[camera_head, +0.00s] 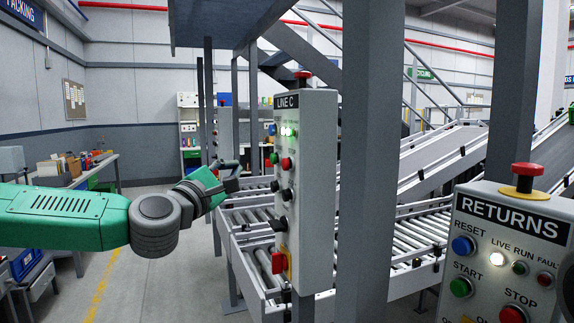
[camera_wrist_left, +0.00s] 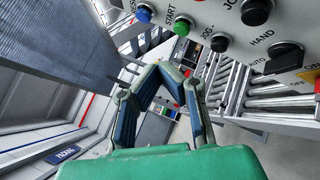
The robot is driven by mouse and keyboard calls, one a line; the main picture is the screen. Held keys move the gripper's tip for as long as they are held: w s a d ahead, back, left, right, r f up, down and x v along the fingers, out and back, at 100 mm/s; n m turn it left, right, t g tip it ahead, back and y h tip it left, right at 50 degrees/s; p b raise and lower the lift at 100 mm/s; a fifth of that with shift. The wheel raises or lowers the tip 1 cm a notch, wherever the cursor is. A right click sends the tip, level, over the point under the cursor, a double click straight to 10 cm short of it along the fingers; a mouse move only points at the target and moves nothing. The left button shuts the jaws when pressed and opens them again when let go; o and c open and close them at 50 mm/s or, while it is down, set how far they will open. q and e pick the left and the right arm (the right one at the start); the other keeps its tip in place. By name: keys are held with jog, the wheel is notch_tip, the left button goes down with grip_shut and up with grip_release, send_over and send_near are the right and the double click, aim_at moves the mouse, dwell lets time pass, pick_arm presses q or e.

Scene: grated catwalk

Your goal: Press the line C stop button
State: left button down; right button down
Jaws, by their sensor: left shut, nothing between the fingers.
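The line C panel (camera_head: 312,175) is a grey upright box labelled LINE C, its button face turned left. A red button (camera_head: 287,163) sits beside a green button (camera_head: 273,158) on that face; its label is too small to read. My left gripper (camera_head: 236,180) is shut and empty, just left of the panel and apart from it in the head view. No red button shows there. My right gripper is not in view.
A RETURNS panel (camera_head: 512,225) with its own buttons and a red mushroom button (camera_head: 526,177) stands at the right. A grey post (camera_head: 368,150) stands right beside the line C panel. Roller conveyors (camera_head: 410,238) run behind. Open floor (camera_head: 150,285) lies at the lower left.

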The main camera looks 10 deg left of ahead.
aim_at(285, 164)
pick_arm(q)
jog(key=w+d, duration=0.5)
jog(key=shift+d+p, duration=0.35)
jog(key=shift+d, duration=0.05)
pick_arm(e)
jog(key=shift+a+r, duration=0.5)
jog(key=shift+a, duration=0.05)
pick_arm(q)
jog(key=shift+d, duration=0.55)
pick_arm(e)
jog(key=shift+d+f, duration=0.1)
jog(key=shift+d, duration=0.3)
pick_arm(q)
jog(key=shift+a, duration=0.1)
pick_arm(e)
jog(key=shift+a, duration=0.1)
pick_arm(q)
jog(key=shift+a+f, duration=0.1)
jog(key=shift+a, duration=0.25)
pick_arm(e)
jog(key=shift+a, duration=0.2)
pick_arm(q)
jog(key=shift+d, duration=0.35)
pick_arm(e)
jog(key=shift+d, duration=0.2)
